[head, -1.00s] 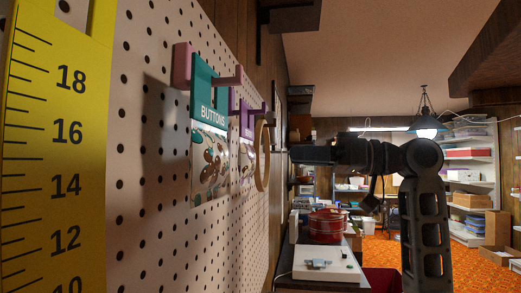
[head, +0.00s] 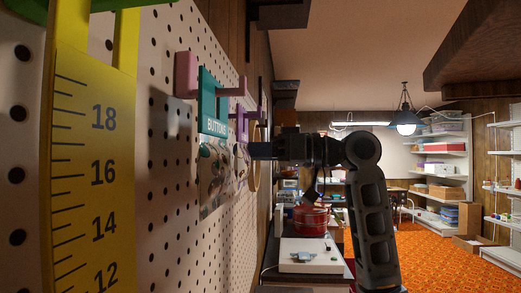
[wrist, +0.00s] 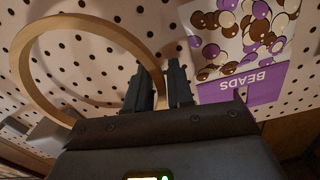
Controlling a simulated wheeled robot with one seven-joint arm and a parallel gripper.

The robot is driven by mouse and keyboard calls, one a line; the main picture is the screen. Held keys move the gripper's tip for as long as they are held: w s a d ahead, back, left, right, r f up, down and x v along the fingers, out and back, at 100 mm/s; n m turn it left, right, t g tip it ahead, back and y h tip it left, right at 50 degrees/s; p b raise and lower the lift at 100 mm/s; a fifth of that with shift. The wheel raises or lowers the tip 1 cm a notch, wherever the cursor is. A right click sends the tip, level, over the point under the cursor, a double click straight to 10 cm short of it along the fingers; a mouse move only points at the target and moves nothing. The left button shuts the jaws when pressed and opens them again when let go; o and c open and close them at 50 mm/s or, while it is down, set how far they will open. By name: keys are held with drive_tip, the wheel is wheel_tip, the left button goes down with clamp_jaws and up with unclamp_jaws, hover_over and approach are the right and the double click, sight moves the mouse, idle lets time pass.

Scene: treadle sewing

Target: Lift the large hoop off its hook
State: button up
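The large hoop (wrist: 88,24) is a pale wooden ring hanging against the white pegboard. In the head view it shows edge-on as a thin tan oval (head: 254,181). My gripper (head: 256,151) is level with the hoop's upper part, pointing left at the pegboard. In the wrist view the two dark fingers (wrist: 161,75) are a narrow gap apart, with the hoop's right side running down between them. Whether they press on the rim is not clear. The hoop's hook is not clearly visible, and the lower rim is partly hidden behind my gripper.
A purple BEADS packet (wrist: 252,90) hangs close beside the fingers. A teal BUTTONS packet (head: 213,125) hangs on a pink hook (head: 187,75) nearer the camera. A yellow ruler (head: 93,170) is at the left. A red tin (head: 310,218) stands below. The room to the right is open.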

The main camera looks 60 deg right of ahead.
drive_tip(key=shift+c, duration=0.4)
clamp_jaws()
drive_tip(key=shift+r, duration=0.15)
drive_tip(key=shift+r+p, duration=0.8)
drive_tip(key=shift+r, duration=0.15)
drive_tip(key=v, duration=1)
drive_tip(key=shift+b, duration=0.3)
idle(0.9)
drive_tip(key=shift+d, duration=0.1)
